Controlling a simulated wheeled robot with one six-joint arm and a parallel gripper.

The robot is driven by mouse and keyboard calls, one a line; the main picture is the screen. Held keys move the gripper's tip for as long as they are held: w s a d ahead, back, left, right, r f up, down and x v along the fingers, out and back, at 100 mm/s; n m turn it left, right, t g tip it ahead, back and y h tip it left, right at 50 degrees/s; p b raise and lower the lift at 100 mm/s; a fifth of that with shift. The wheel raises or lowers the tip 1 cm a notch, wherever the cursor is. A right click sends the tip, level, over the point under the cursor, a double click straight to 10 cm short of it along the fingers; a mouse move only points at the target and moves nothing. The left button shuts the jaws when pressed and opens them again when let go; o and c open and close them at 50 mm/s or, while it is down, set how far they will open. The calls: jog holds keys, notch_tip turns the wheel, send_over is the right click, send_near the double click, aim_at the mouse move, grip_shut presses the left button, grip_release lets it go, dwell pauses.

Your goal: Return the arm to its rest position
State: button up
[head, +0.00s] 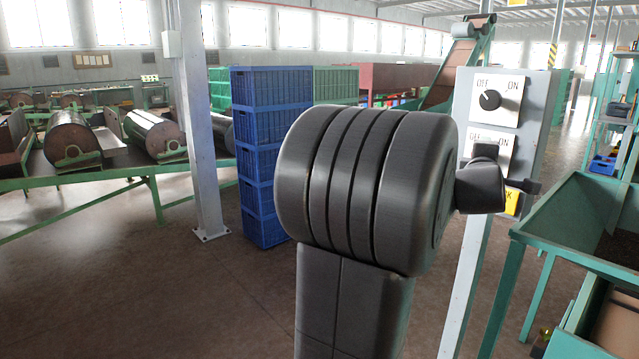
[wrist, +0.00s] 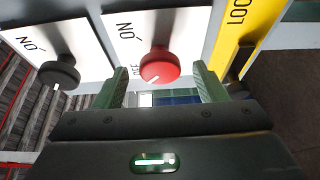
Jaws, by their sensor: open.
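My arm fills the middle of the head view, raised in front of a grey control panel (head: 539,95). My gripper (wrist: 160,88) is open in the wrist view, its two green fingers apart and nothing held between them. A red knob (wrist: 160,66) on a white OFF/ON plate shows just beyond the fingertips, roughly between them; contact cannot be told. Its white mark points down-left, near the OFF lettering. A black knob (wrist: 59,75) on another plate is to its left. In the head view the upper black knob (head: 490,99) is clear; my arm hides the red knob.
A yellow lock label (wrist: 243,32) is beside the red knob's plate. Blue crates (head: 267,150) are stacked behind my arm, near a grey post (head: 197,130). A green bin (head: 570,215) stands close on the right. Floor at the left front is clear.

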jog(key=shift+w+d, duration=0.15)
jog(key=shift+w, duration=0.25)
jog(key=shift+s, duration=0.15)
jog(key=v, duration=1.4)
jog(key=w+d+m+h+p, duration=0.2)
jog(key=w+m+h+p, duration=0.2)
jog(key=m, duration=0.7)
jog(key=w+d+f+m+g+h+p, duration=0.1)
jog(key=w+d+m+h+p, duration=0.2)
jog(key=w+m, duration=0.6)
jog(key=shift+w+d+m+h+p, duration=0.35)
jog(key=shift+m+h+p, duration=0.45)
jog(key=shift+p, duration=0.4)
